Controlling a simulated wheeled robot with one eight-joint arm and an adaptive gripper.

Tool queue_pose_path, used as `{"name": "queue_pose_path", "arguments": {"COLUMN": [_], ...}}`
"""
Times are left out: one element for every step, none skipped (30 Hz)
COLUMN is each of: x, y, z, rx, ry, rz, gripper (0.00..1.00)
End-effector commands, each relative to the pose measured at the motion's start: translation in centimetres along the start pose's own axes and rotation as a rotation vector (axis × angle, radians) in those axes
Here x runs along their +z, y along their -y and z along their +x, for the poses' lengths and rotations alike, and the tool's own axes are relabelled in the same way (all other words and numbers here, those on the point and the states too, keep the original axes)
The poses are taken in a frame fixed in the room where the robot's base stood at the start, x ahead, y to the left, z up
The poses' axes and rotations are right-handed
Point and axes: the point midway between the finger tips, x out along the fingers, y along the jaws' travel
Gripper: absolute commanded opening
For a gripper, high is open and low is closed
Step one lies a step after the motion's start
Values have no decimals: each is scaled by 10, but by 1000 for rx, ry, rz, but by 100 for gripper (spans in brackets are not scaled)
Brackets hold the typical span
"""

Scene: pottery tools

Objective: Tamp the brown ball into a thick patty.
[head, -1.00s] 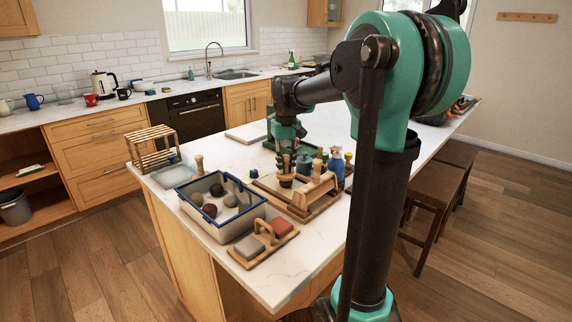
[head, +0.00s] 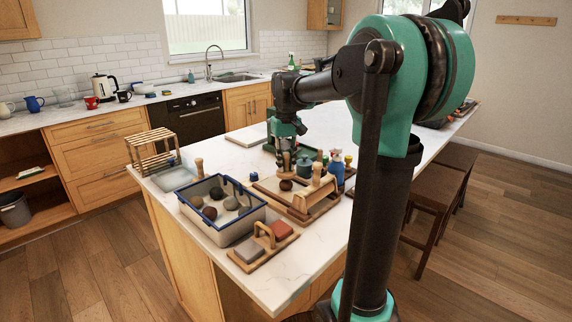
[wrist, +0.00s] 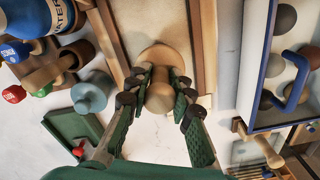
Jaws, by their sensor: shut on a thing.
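My gripper (head: 286,152) is shut on the handle of a wooden tamper (head: 285,163), held upright over the work board (head: 268,187). The brown ball (head: 286,184) shows as a dark, rounded lump on the board just below the tamper. I cannot tell whether the two touch or how flat the ball is. In the wrist view my gripper (wrist: 160,93) has its fingers on either side of the tamper's handle (wrist: 160,98), with the round wooden foot (wrist: 158,56) beyond. The ball is hidden there.
A blue-rimmed bin (head: 228,234) with several balls stands left of the board. A wooden stand (head: 317,191) is close on the right. A blue bottle (head: 337,168) and small jars are behind it. A handled block tray (head: 264,246) lies in front.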

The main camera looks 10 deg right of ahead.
Motion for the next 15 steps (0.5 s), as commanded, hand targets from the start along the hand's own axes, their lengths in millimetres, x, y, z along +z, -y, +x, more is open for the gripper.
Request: {"name": "queue_pose_path", "arguments": {"x": [0,0,0,0,0,0,0,0,0,0,0,0,0,0,0], "y": [0,0,0,0,0,0,0,0,0,0,0,0,0,0,0], "z": [0,0,0,0,0,1,1,1,2,3,3,4,5,6,7], "rx": [0,0,0,0,0,0,0,0,0,0,0,0,0,0,0], "ry": [0,0,0,0,0,0,0,0,0,0,0,0,0,0,0], "rz": [0,0,0,0,0,0,0,0,0,0,0,0,0,0,0], "gripper": [0,0,0,0,0,0,0,0,0,0,0,0,0,0,0]}}
